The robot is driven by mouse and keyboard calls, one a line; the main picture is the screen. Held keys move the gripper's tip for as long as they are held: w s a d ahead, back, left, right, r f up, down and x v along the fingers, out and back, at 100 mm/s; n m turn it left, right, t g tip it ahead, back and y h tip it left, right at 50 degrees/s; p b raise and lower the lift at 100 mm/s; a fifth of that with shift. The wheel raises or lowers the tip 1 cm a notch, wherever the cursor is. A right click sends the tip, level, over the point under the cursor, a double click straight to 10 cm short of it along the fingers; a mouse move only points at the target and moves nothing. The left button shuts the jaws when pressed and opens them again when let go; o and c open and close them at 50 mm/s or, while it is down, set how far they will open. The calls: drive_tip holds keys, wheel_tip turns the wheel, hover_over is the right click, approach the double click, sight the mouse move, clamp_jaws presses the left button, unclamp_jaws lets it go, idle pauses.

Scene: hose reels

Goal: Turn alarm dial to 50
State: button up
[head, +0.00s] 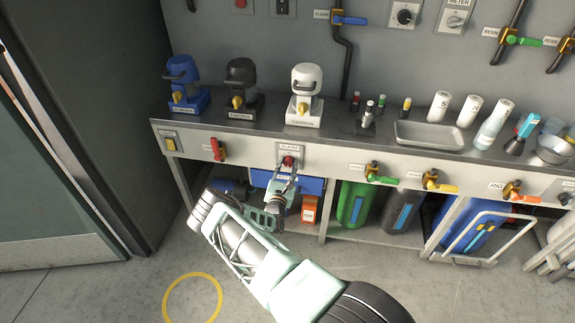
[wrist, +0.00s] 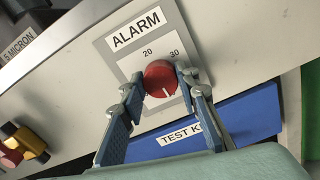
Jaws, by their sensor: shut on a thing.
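The alarm dial (wrist: 160,76) is a red round knob on a grey plate (wrist: 112,68) labelled ALARM, set in the bench's front panel. In the head view the dial (head: 289,160) sits near the middle of that panel. The numbers 20 and 30 show above the knob; other scale numbers are hidden. A small white mark shows low on the knob's face. My gripper (wrist: 161,80) is shut on the knob, one blue-grey finger on each side. In the head view my gripper (head: 287,170) reaches up to the dial from below.
A blue case (wrist: 240,118) labelled TEST K… lies just below the dial, behind my fingers. A red valve handle (head: 218,149) is to the left and a green one (head: 382,180) to the right. Floor in front is clear.

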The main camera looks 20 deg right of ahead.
drive_tip(key=shift+r, duration=0.1)
idle(0.5)
drive_tip(key=o, duration=1.2)
drive_tip(key=shift+c, duration=0.2)
drive_tip(key=shift+s, duration=0.1)
drive_tip(key=v, duration=1.1)
drive_tip(key=shift+s+a, duration=0.25)
drive_tip(key=shift+a, duration=0.05)
